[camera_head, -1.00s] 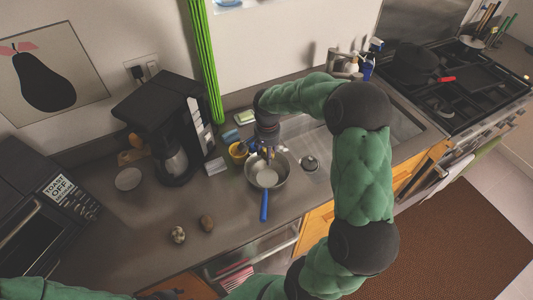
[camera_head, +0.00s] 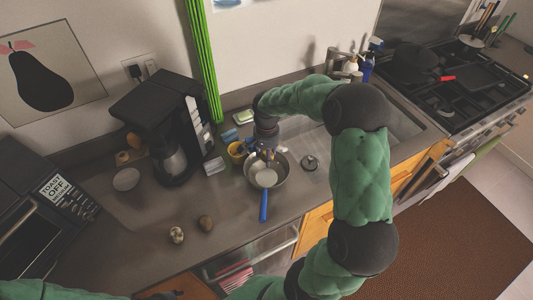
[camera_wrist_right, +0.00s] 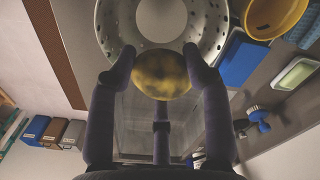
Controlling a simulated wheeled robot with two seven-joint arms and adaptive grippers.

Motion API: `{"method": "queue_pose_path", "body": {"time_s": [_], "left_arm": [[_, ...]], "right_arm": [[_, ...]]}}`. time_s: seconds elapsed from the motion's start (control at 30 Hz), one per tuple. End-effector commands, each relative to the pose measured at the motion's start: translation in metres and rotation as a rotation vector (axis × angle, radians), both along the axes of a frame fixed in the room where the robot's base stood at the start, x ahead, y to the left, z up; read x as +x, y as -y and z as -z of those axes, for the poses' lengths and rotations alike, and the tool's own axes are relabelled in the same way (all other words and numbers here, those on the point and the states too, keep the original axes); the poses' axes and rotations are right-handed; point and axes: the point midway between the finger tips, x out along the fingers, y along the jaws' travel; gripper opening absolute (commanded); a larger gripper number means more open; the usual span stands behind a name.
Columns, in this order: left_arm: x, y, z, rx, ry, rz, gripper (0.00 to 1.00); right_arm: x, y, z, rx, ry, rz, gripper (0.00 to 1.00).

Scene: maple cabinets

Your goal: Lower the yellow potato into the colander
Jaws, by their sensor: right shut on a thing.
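The colander (camera_head: 283,176) is a silver bowl with a blue handle, standing on the counter by the sink. Its perforated wall (camera_wrist_right: 122,22) fills the top of the right wrist view. In the head view my right gripper (camera_head: 267,154) points down over the back part of the colander, and the potato is mostly hidden there. The gap between potato and colander is hard to judge. My left gripper is out of view; only part of the left arm shows at lower left.
A yellow bowl (camera_head: 236,151) stands close to the left of the colander, with sponges behind it. A coffee maker (camera_head: 165,130) is further left. The sink (camera_head: 310,180) is to the right.

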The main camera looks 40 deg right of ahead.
Motion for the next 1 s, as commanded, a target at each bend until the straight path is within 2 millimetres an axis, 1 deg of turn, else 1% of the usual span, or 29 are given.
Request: {"method": "queue_pose_path", "body": {"time_s": [0.1,1.0], "left_arm": [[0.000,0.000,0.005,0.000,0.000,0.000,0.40],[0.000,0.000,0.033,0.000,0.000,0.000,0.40]], "right_arm": [[0.000,0.000,0.007,0.000,0.000,0.000,0.15],[0.000,0.000,0.045,0.000,-0.001,0.000,0.15]]}}
